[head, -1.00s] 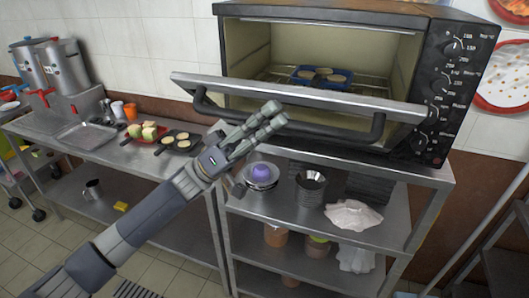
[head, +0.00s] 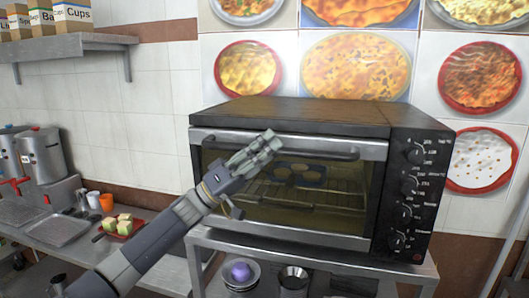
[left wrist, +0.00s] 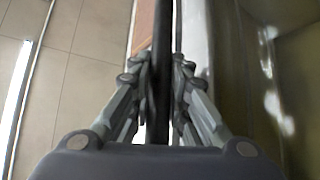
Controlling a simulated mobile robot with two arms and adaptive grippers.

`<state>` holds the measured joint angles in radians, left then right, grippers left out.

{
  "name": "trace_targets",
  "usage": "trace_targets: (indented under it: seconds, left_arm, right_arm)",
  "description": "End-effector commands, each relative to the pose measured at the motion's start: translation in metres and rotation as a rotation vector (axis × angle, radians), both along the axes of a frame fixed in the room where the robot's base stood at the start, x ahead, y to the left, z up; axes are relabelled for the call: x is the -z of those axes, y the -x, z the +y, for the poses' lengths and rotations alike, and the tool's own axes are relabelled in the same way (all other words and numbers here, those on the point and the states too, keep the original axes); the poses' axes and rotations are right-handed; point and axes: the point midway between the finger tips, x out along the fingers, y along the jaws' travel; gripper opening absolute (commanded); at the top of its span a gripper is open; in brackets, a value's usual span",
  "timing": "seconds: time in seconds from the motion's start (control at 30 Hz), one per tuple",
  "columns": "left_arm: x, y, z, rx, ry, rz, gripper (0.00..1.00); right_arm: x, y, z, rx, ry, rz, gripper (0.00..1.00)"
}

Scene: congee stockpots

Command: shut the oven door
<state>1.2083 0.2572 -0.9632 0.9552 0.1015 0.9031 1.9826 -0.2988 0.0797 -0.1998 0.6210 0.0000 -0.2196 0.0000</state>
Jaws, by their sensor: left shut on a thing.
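The oven (head: 290,112) is a black and steel countertop oven on a metal stand. Its door (head: 310,222) stands upright against the front, shut or nearly so; I cannot tell whether a thin gap remains. Through the glass, a dark tray (head: 301,173) with round pieces shows on the rack. My left gripper (head: 268,143) is at the dark handle (head: 325,153) along the door's top. In the left wrist view its fingers (left wrist: 160,65) are closed around the dark handle bar (left wrist: 157,105), beside the door's steel edge. My right gripper is not in view.
Knobs (head: 408,185) line the oven's right side. Below it the stand (head: 330,262) holds bowls, one with a purple item (head: 241,271). At left, a counter carries a red tray of food (head: 123,226), cups and tall pots (head: 43,155). A shelf (head: 75,42) holds labelled boxes.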

Motion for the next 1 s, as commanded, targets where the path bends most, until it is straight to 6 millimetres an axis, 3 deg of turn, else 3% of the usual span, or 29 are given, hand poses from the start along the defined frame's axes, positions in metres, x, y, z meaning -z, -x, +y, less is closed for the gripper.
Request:
trace_targets:
  seconds: [0.63, 0.67, 0.73, 1.0]
  left_arm:
    - [0.0084, -0.0103, -0.0045, -0.003, -0.030, 0.059, 0.00]
    - [0.0086, -0.0103, -0.0045, -0.004, -0.031, 0.059, 0.18]
    - [0.0086, -0.0101, -0.0046, -0.003, -0.031, 0.058, 0.34]
    - [0.0036, -0.0098, -0.0033, -0.003, -0.024, 0.055, 0.37]
  right_arm:
    - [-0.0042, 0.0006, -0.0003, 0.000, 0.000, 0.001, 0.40]
    - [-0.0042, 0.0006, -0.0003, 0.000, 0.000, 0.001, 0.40]
    - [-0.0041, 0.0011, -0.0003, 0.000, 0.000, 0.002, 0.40]
    - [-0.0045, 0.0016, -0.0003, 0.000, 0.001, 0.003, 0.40]
